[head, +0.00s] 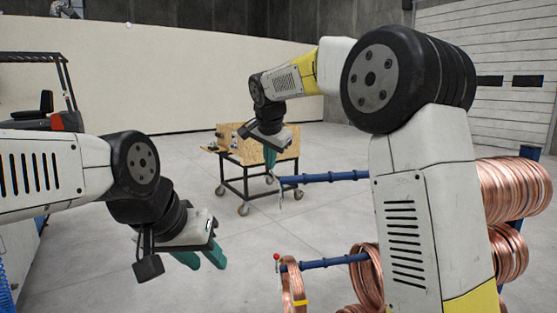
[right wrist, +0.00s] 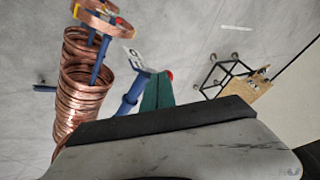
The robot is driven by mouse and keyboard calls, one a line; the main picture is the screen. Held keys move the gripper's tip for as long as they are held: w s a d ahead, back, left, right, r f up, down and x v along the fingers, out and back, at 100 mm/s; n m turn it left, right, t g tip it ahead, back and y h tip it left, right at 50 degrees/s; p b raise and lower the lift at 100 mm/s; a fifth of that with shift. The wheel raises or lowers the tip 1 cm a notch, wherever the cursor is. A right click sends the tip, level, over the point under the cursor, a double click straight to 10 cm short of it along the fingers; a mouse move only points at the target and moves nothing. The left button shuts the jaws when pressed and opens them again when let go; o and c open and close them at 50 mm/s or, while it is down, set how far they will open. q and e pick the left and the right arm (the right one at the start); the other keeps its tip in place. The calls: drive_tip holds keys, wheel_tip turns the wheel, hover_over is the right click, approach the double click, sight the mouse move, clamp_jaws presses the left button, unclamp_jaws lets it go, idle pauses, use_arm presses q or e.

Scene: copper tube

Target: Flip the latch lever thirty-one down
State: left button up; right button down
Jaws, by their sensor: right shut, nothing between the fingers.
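Two blue rack bars point toward the left in the head view. The upper bar (head: 325,178) ends close to my right gripper (head: 270,158), whose teal fingers are shut and empty, pointing down. A thin pale piece hangs at that bar's tip. The lower bar (head: 335,261) has an upright lever with a red knob (head: 277,257) at its tip. In the right wrist view, a red knob (right wrist: 169,75) shows right beside the teal fingertips (right wrist: 158,88); contact cannot be told. A white label (right wrist: 133,57) is nearby, its number unreadable. My left gripper (head: 201,258) is open and empty, lower left.
Copper coils hang on the rack (head: 513,190) at the right and on the lower bar (head: 367,278). A wheeled cart with a wooden top (head: 262,150) stands behind. A vehicle (head: 45,115) is at the far left. The floor between is clear.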

drive_tip(key=a+f+h, duration=0.1)
drive_tip(key=h, duration=0.1)
drive_tip(key=a+f+n+t+h, duration=0.1)
drive_tip(key=h, duration=0.1)
drive_tip(key=s+a+f+n+t+h, duration=0.1)
drive_tip(key=a+h, duration=0.1)
idle(0.4)
drive_tip(key=shift+w+d+f, duration=0.2)
drive_tip(key=shift+w+d, duration=0.05)
drive_tip(key=shift+d, duration=0.5)
